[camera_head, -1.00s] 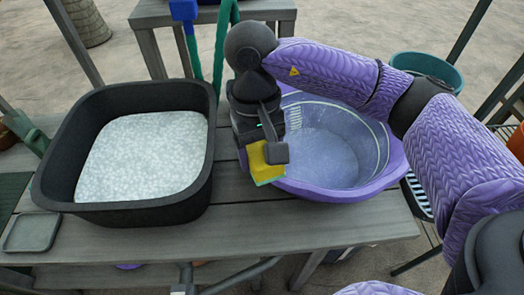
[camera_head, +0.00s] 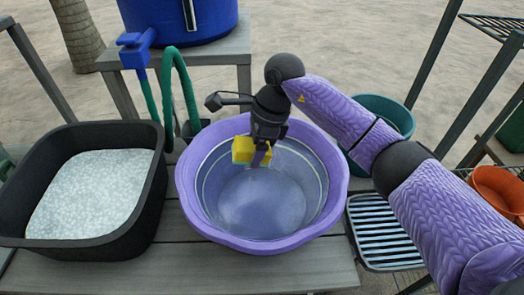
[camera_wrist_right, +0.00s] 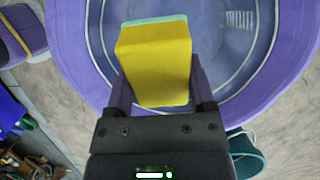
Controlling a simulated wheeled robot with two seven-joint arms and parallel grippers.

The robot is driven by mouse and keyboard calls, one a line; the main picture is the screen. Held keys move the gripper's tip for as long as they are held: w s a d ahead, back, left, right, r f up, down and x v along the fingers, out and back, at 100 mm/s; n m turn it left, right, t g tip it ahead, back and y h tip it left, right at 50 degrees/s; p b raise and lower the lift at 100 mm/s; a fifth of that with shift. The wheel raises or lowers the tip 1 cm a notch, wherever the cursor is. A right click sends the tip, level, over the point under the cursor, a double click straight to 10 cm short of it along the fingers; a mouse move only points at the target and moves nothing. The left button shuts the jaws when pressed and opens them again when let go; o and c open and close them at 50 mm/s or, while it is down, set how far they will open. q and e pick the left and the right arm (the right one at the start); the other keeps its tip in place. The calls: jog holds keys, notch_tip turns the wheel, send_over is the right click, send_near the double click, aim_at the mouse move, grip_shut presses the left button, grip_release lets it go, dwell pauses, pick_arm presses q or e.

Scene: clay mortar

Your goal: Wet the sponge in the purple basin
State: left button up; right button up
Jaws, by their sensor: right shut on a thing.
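A yellow sponge with a thin green layer (camera_head: 243,149) is held by my right gripper (camera_head: 262,150). The gripper is shut on it, over the far part of the purple basin (camera_head: 192,215). In the right wrist view the sponge (camera_wrist_right: 155,65) sits between the two fingers of the right gripper (camera_wrist_right: 155,85), with the basin (camera_wrist_right: 75,50) behind it. The basin looks to hold clear water (camera_head: 262,205). I cannot tell whether the sponge touches the water. My left gripper is not in view.
A black tub of white pellets (camera_head: 152,190) stands left of the basin on the grey wooden table (camera_head: 200,275). Behind are a blue barrel (camera_head: 215,20) and a green hose (camera_head: 186,85). A teal bucket (camera_head: 390,108) and a slatted rack (camera_head: 382,235) are at the right.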

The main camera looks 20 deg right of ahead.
jog(key=shift+w+f+m, duration=0.15)
jog(key=shift+f+m, duration=0.05)
jog(key=shift+m, duration=0.2)
pick_arm(q)
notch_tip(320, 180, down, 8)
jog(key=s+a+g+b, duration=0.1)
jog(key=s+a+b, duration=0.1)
jog(key=b, duration=0.6)
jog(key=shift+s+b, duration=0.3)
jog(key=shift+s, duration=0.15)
pick_arm(e)
notch_tip(320, 180, down, 12)
jog(key=shift+f, duration=0.15)
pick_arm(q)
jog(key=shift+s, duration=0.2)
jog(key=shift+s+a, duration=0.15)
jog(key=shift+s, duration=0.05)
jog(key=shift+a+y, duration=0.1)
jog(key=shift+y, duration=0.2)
